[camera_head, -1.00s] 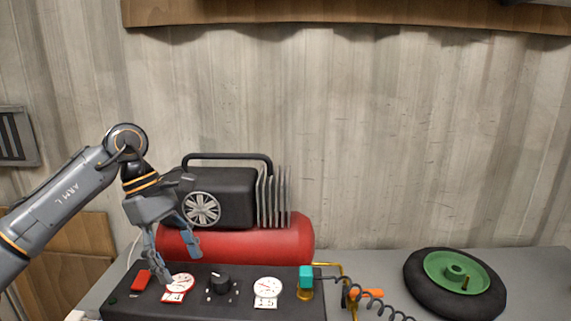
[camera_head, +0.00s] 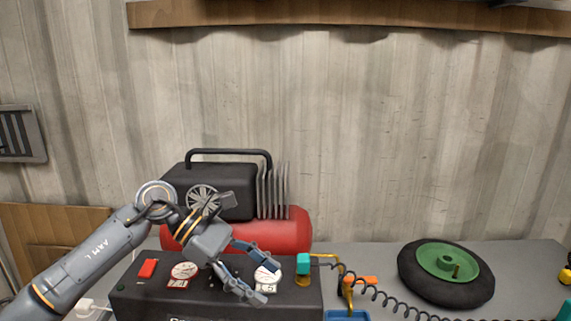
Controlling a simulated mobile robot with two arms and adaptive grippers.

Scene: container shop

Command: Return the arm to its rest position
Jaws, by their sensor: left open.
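My left arm comes in from the left, and its gripper (camera_head: 262,281) is open and empty over the front of the black control panel (camera_head: 140,302). Its fingers point right and down, close to the right white gauge (camera_head: 266,276) and partly covering it. I cannot tell whether the fingers touch the panel. The left gauge (camera_head: 184,270) and a red switch (camera_head: 148,268) show to the left of the gripper. The black knob between the gauges is mostly hidden behind the gripper. My right gripper is not in view.
A red compressor tank (camera_head: 290,232) with a black motor housing (camera_head: 238,190) stands behind the panel. A teal-topped brass fitting (camera_head: 303,265) and a coiled dark hose (camera_head: 385,298) are to the right. A black wheel with a green hub (camera_head: 445,262) lies on the grey table (camera_head: 535,262).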

